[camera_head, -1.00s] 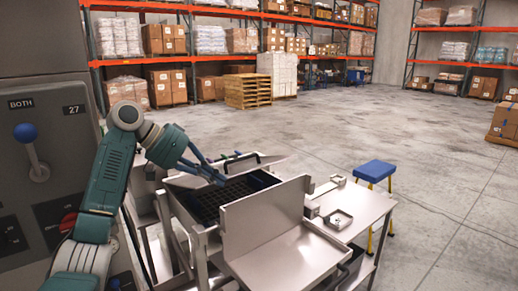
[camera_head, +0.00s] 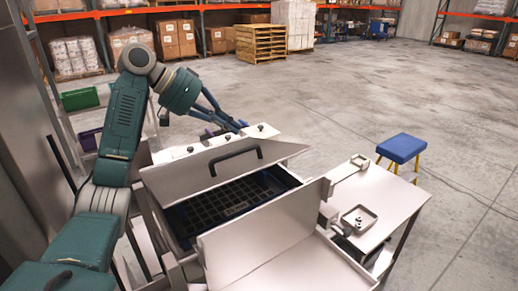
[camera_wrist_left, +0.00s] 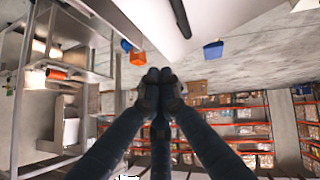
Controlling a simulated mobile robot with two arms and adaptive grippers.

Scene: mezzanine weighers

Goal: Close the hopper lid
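The hopper (camera_head: 290,176) stands in the middle of the head view, with its black grid (camera_head: 225,205) partly uncovered. The hopper lid (camera_head: 195,175) is a pale metal panel with a black bar handle (camera_head: 235,160). It stands tilted at the far side, above the grid's back edge. My left gripper (camera_head: 241,125) is behind the lid's far edge. In the left wrist view its dark fingers (camera_wrist_left: 160,88) are together, with nothing visible between them. The lid (camera_wrist_left: 140,22) and its handle (camera_wrist_left: 181,18) show just beyond the fingertips; contact is unclear. My right gripper is out of view.
An upright metal plate (camera_head: 262,232) stands at the hopper's near side. A metal table (camera_head: 385,205) with a small tray (camera_head: 358,219) adjoins on the right. A blue stool (camera_head: 402,147) stands beyond it. A green bin (camera_head: 80,99) is at left. The floor behind is open.

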